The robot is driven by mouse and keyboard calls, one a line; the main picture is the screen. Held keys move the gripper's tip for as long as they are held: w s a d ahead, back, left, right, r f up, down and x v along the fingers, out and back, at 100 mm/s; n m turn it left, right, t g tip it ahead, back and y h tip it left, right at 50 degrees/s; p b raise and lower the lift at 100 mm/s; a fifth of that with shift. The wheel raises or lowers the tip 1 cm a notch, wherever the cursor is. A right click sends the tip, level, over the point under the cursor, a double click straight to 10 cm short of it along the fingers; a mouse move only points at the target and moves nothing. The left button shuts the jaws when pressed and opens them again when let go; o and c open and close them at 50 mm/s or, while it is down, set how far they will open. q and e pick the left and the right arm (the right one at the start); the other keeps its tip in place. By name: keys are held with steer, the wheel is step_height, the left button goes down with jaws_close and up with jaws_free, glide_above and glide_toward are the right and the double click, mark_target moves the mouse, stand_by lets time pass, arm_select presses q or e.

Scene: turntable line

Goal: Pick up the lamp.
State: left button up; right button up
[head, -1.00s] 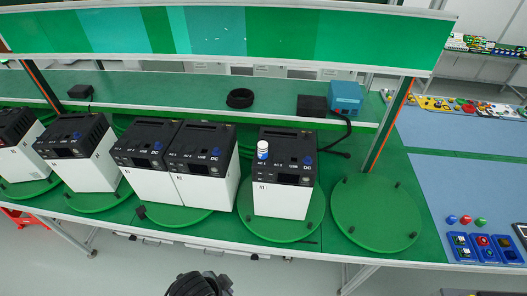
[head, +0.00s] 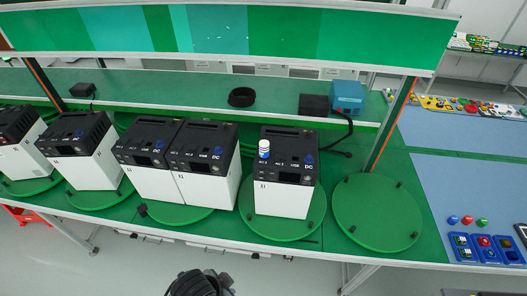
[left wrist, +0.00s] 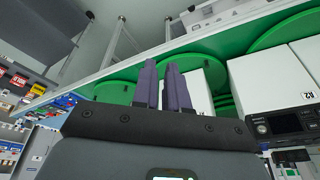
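I cannot make out a thing that is clearly a lamp. My right gripper is not in view.
Several more power boxes (head: 76,150) stand on round green turntables along the bench. The rightmost turntable (head: 377,218) is bare except for small pegs. A black cable coil (head: 241,97) and a blue unit (head: 346,97) are on the rear shelf. A blue-grey table (head: 450,185) is at right.

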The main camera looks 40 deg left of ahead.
arm_select(q)
steer(key=o, duration=1.1)
steer(key=shift+c, duration=0.2)
